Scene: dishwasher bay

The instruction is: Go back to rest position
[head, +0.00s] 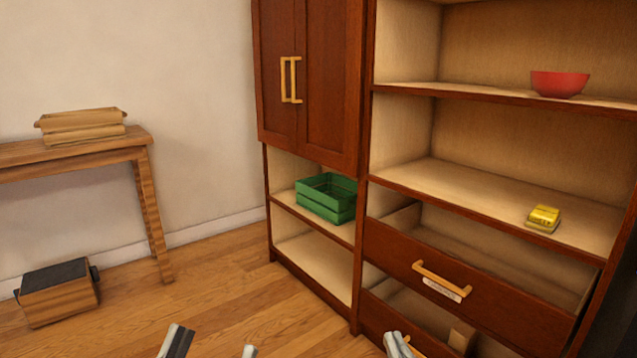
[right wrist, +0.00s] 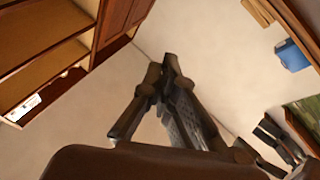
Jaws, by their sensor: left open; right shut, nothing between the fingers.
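My left gripper (head: 212,348) shows at the bottom edge of the head view, its two fingertips wide apart with only floor between them. My right gripper (head: 397,346) shows as a small tip at the bottom edge, in front of the lower part of the cabinet. In the right wrist view the right gripper's fingers (right wrist: 170,66) meet at the tips and hold nothing. Most of both arms is outside the head view.
The cabinet has a pulled-out drawer (head: 450,283) and another open drawer below it. A red bowl (head: 560,84), a yellow item (head: 543,218) and a green crate (head: 327,199) sit on shelves. A wooden table (head: 75,153) stands left. The floor (head: 215,285) between is clear.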

